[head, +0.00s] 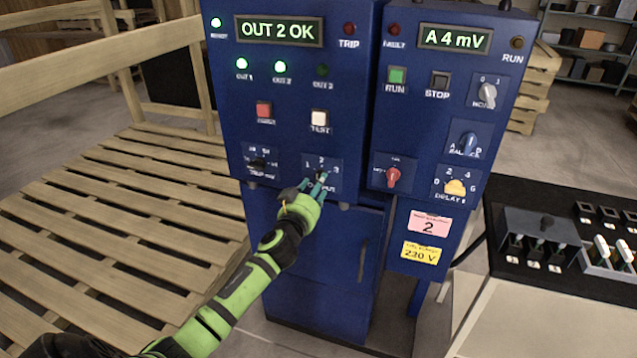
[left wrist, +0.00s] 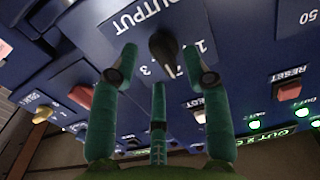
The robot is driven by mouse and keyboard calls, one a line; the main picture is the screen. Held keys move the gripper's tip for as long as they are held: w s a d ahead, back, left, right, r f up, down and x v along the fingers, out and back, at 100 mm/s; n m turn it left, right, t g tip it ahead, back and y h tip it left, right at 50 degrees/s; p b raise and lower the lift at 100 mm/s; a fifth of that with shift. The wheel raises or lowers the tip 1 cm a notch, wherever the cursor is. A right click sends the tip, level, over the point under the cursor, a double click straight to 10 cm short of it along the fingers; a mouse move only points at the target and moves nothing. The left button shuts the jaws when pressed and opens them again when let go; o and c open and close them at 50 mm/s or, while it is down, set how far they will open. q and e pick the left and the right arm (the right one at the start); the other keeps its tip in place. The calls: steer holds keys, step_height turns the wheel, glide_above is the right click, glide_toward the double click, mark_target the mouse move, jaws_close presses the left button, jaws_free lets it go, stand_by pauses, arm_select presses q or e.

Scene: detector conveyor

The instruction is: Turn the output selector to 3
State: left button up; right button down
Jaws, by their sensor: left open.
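The output selector (head: 322,174) is a small black knob low on the blue panel, with 1, 2 and 3 around it. In the left wrist view the knob (left wrist: 163,46) appears upside down, between the fingertips, and its pale pointer mark seems to face the 2 position. My left gripper (head: 314,185) has green fingers, is open and sits at the selector. Its fingertips straddle the knob in the wrist view, but I cannot tell whether they touch it. The display (head: 279,31) reads OUT 2 OK. My right gripper is not in view.
The trip knob (head: 257,162) is left of the selector, and a red key-like switch (head: 393,177) is to the right. Red (head: 264,109) and white (head: 320,118) buttons sit above. A slatted wooden platform (head: 110,240) fills the left; a black switch console (head: 545,268) stands right.

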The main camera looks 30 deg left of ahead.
arm_select(q)
steer(key=shift+x, duration=1.15)
steer(key=shift+d, duration=0.1)
steer(key=c, duration=0.9)
